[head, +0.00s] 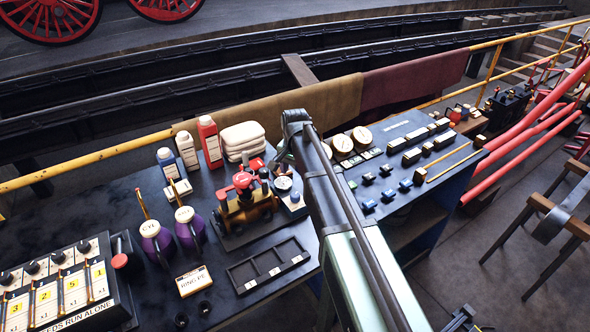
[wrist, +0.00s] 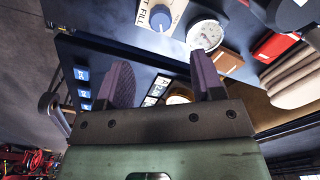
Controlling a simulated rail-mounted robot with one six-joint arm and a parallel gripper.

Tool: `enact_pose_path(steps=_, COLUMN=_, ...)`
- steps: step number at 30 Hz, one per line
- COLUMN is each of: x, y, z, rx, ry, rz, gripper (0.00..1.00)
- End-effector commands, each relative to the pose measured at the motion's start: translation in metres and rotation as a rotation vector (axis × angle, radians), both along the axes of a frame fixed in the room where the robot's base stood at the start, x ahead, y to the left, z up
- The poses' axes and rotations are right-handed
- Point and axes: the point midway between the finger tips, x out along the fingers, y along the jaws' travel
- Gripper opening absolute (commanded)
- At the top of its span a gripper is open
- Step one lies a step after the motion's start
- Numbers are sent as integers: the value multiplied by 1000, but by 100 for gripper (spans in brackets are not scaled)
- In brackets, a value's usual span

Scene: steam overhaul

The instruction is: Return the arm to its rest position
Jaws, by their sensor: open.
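My arm reaches from the bottom right of the head view to the middle of the bench, with its elbow-like end above the back edge. My gripper shows in the wrist view (wrist: 163,82), with two purple fingers spread apart and nothing between them. In the head view the gripper is mostly hidden beside and behind my arm. Past the fingers in the wrist view are a round white gauge (wrist: 206,36) and a blue knob on a panel marked FILL (wrist: 159,19). I cannot tell how far the fingers are from them.
A dark bench (head: 90,195) holds a small brass engine model (head: 247,207), purple cans (head: 188,228), bottles (head: 210,142), an empty compartment tray (head: 268,267) and a switch box (head: 60,290). A yellow rail (head: 85,160) runs behind. Red pipes (head: 530,135) are at right.

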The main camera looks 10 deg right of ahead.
Motion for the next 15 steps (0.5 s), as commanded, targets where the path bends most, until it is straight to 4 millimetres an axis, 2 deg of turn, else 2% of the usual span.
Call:
enact_pose_path(steps=7, x=0, y=0, z=-1, rx=0, ry=0, rz=8, gripper=61)
enact_pose_path(steps=10, x=-7, y=0, z=-1, rx=0, ry=0, rz=134, gripper=61)
enact_pose_path(steps=11, x=-27, y=0, z=-1, rx=0, ry=0, rz=211, gripper=61)
enact_pose_path(steps=12, x=-61, y=-1, z=-2, rx=-1, ry=1, rz=315, gripper=61)
enact_pose_path(steps=14, x=-112, y=-1, z=-4, rx=-1, ry=1, rz=451, gripper=61)
enact_pose_path(steps=15, x=-144, y=-2, z=-6, rx=-1, ry=1, rz=529, gripper=61)
